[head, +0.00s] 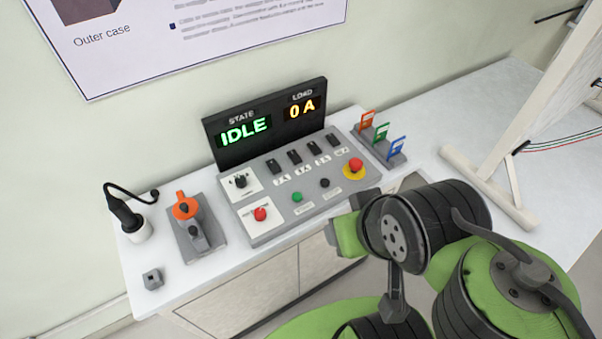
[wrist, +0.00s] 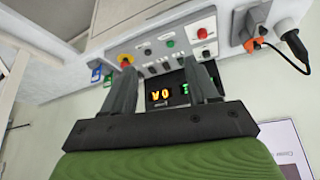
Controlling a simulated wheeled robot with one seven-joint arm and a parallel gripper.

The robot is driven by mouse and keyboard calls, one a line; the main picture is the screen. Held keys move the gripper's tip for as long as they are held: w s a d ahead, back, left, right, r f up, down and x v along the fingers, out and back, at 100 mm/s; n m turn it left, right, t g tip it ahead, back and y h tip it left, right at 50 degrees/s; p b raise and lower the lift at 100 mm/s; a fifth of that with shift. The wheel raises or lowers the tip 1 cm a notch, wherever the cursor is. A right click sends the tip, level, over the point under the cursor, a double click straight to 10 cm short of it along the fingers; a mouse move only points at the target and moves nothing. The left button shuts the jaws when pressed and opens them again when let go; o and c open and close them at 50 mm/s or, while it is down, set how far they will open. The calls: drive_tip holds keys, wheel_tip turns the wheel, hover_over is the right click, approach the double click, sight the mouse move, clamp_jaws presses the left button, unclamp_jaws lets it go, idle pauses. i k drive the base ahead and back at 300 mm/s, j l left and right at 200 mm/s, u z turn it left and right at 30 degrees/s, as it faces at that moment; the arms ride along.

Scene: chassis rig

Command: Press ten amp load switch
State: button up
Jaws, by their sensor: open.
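The grey control panel (head: 318,203) carries a row of several black load switches (head: 304,154) below the display. Their small white labels are too blurred to tell which is the ten amp one. The display (head: 264,121) reads IDLE and 0 A. In the wrist view the panel (wrist: 180,44) appears upside down, and the switch row (wrist: 168,66) shows between the fingers. My gripper (wrist: 160,68) is open and empty, its two fingers apart and pointing toward the panel. In the head view its fingers are hidden; its green body shows right of the panel's front edge.
A red emergency button (head: 355,165) on yellow, a green button (head: 297,197) and a red knob (head: 260,214) sit on the panel. An orange-handled switch (head: 186,207) stands left, coloured tags (head: 381,130) stand right.

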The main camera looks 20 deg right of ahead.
sight(333, 140)
drive_tip(key=i+l+u, duration=0.15)
drive_tip(key=l+u, duration=1.2)
drive_tip(key=l, duration=0.1)
